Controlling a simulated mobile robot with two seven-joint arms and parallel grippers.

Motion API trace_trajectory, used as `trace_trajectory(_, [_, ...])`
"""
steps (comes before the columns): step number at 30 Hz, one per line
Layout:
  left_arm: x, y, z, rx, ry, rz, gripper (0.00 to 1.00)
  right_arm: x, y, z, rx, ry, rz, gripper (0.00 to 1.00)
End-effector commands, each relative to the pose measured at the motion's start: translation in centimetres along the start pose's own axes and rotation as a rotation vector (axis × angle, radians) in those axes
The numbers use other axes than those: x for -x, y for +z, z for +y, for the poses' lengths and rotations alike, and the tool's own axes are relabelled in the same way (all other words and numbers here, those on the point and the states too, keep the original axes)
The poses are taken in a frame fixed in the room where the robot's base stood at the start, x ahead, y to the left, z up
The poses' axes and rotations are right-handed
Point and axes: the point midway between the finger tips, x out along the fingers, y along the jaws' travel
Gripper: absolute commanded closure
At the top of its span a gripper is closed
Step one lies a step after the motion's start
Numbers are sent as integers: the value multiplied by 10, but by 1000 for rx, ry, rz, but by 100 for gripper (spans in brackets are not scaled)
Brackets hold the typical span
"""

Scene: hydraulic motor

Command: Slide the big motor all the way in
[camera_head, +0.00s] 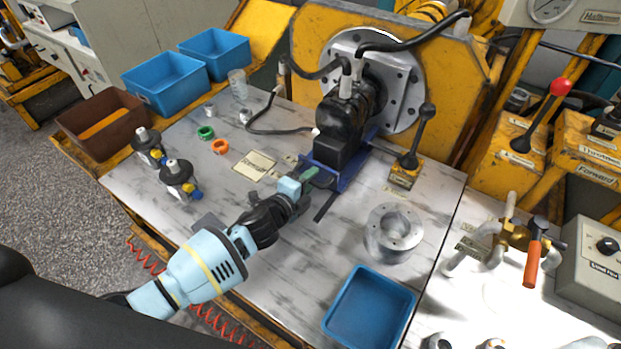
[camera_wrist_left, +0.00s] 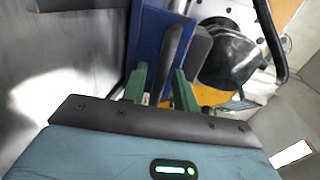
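The big motor (camera_head: 340,125) is black and lies in a blue cradle (camera_head: 352,172) in front of the round grey flange (camera_head: 398,95) of the yellow housing. Hoses run to its top. My left gripper (camera_head: 308,176) is at the cradle's near end, beside a dark bar or handle. In the left wrist view its green fingers (camera_wrist_left: 160,80) are apart. The dark handle (camera_wrist_left: 177,55) shows between them, with the blue cradle (camera_wrist_left: 150,38) beyond; I see no clear grip. The motor's joint with the flange is partly hidden. My right gripper is out of view.
A black lever (camera_head: 417,135) stands right of the motor. A metal ring part (camera_head: 394,232) and an empty blue tray (camera_head: 369,308) are on the table's right side. Small valves (camera_head: 178,178), coloured rings and bins (camera_head: 165,80) are at the left. The front middle of the table is clear.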

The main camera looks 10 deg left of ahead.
Motion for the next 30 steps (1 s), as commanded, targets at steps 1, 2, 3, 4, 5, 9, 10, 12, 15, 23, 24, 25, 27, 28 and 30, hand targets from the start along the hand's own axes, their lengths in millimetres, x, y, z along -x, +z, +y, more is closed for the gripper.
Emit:
trace_trajectory(1, [7,0,0,-1,0,0,71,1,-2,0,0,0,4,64])
trace_trajectory(2, [10,1,-1,-1,0,-1,71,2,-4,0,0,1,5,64])
trace_trajectory(3, [16,1,-1,-1,0,0,71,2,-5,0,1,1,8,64])
trace_trajectory(4, [21,0,-2,-1,0,0,71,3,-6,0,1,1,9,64])
trace_trajectory(5, [26,0,-2,-1,-1,0,71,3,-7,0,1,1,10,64])
trace_trajectory(9, [46,1,-2,-1,-1,-1,71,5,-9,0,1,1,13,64])
trace_trajectory(10, [50,1,-1,-1,0,-1,71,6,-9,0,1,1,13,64])
trace_trajectory(12, [58,0,-1,0,-1,0,71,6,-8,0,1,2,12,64])
trace_trajectory(15, [66,0,-1,-1,-1,0,71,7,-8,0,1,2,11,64])
trace_trajectory(23, [70,0,-1,-1,-1,0,71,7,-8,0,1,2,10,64])
trace_trajectory(24, [70,0,-1,-1,-1,0,71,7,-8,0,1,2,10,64])
trace_trajectory(25, [70,0,-1,-1,-1,0,71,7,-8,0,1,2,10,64])
trace_trajectory(27, [70,0,-1,-1,-1,0,71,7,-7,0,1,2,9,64])
trace_trajectory(28, [70,0,-1,-1,-1,0,71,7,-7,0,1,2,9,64])
trace_trajectory(30, [70,0,-1,-1,-1,0,71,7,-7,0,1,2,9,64])
